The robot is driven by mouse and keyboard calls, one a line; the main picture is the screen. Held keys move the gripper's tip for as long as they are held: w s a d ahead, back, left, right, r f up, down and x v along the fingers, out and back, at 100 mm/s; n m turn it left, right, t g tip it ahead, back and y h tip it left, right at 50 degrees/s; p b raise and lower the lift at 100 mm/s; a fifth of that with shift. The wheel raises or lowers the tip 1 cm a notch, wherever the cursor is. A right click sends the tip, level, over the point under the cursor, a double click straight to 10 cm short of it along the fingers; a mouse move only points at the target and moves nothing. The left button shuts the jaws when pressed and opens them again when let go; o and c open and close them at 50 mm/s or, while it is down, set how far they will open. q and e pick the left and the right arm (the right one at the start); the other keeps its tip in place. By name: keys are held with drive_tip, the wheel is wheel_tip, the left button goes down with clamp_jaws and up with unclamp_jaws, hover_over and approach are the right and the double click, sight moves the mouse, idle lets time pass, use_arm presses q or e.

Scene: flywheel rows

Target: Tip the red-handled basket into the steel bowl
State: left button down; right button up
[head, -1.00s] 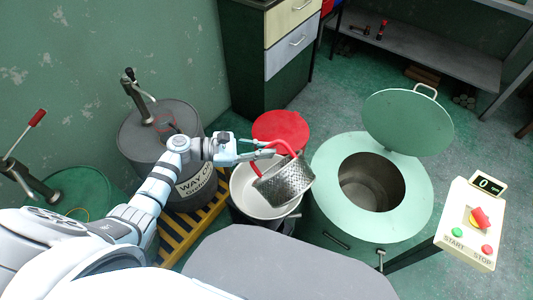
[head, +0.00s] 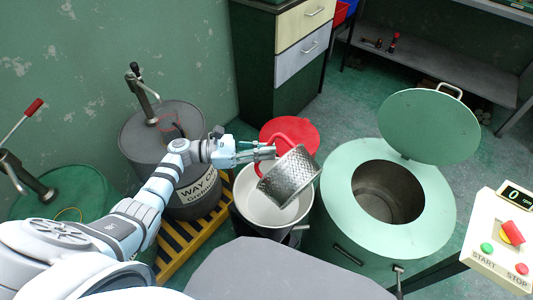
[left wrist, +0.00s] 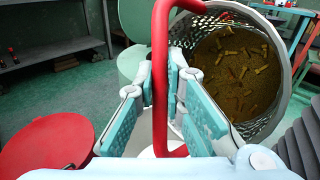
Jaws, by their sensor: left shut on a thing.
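The basket (head: 290,178) is a perforated metal drum with a red handle (left wrist: 160,75). My left gripper (head: 268,151) is shut on that handle. The basket hangs strongly tilted above the pale steel bowl (head: 247,200), covering part of its opening. In the left wrist view the basket (left wrist: 268,128) shows its open mouth, with brown grains and several small brass-coloured pieces inside. I cannot see anything falling from it. My right gripper is not in view.
The pale green machine (head: 335,195) stands right of the bowl, its round lid (head: 430,125) raised. A red disc lid (head: 310,135) lies behind the bowl. The grey drum (head: 150,135) is to the left. A START/STOP panel (head: 500,240) stands at the right.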

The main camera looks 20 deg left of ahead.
use_arm(q)
drive_tip(key=f+b, duration=0.1)
drive_tip(key=a+n+h+b, duration=0.1)
drive_tip(key=b, duration=0.1)
drive_tip(key=w+f+n+b, duration=0.1)
drive_tip(key=b, duration=0.1)
drive_tip(key=shift+a+f+t, duration=0.3)
drive_tip(key=shift+f, duration=0.05)
idle(0.3)
drive_tip(key=shift+s+a+f+n+t+h+b, duration=0.2)
drive_tip(key=shift+a+n+h+b, duration=0.1)
drive_tip(key=shift+n, duration=0.2)
drive_tip(key=shift+s+a+f+n+t+h+b, duration=0.1)
drive_tip(key=shift+s+a+n+t+h+b, duration=0.15)
drive_tip(key=shift+n, duration=0.25)
drive_tip(key=shift+r, duration=0.1)
idle(1.7)
